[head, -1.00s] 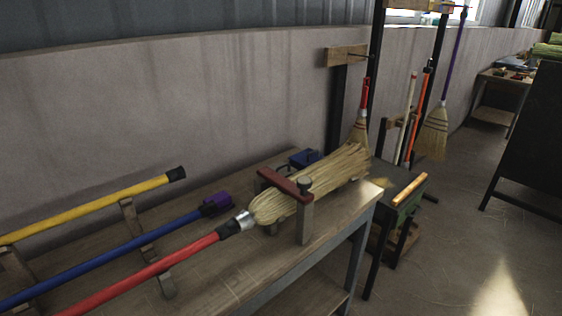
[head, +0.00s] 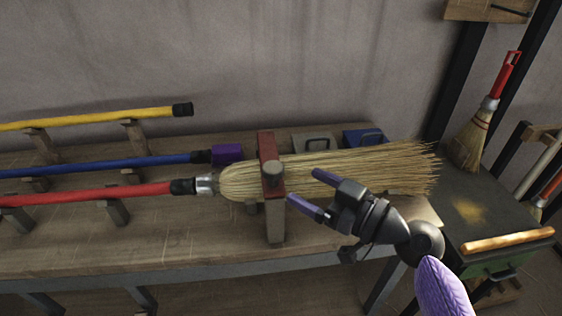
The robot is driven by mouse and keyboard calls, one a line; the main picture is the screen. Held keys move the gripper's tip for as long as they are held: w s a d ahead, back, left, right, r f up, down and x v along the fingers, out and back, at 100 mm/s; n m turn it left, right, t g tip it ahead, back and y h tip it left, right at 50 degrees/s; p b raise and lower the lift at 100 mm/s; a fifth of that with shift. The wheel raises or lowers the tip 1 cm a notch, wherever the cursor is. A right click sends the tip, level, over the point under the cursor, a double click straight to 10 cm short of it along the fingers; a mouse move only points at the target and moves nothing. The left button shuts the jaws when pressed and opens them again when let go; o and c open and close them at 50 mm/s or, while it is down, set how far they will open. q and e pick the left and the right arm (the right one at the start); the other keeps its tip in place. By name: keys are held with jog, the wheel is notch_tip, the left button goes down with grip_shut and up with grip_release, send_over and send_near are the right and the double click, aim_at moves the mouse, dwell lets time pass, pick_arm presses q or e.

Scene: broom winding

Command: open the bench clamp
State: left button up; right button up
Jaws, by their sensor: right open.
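The bench clamp (head: 266,147) is a dark red bar on wooden posts, with a round knob (head: 272,172) on top near its front end. The bar lies across the straw broom head (head: 370,168), which rests on the bench with its red handle (head: 100,193) running left. My right gripper (head: 303,190) comes in from the lower right. It is open and empty, its two fingertips pointing left toward the clamp's knob, with a visible gap between. It overlaps the front of the straw in the picture. My left gripper is not in view.
Blue (head: 110,163) and yellow (head: 85,118) handles lie on supports on the wooden bench (head: 160,235). A grey box (head: 313,141) and a blue box (head: 364,138) stand behind the straw. A small red-handled broom (head: 470,140) stands at right, by a wooden-handled tool (head: 508,240).

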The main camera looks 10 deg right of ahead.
aim_at(265, 166)
jog(key=x, duration=0.9)
jog(key=shift+w+a+f, duration=0.1)
jog(key=shift+w+a, duration=0.05)
jog(key=shift+a, duration=0.2)
jog(key=shift+c, duration=0.2)
grip_shut()
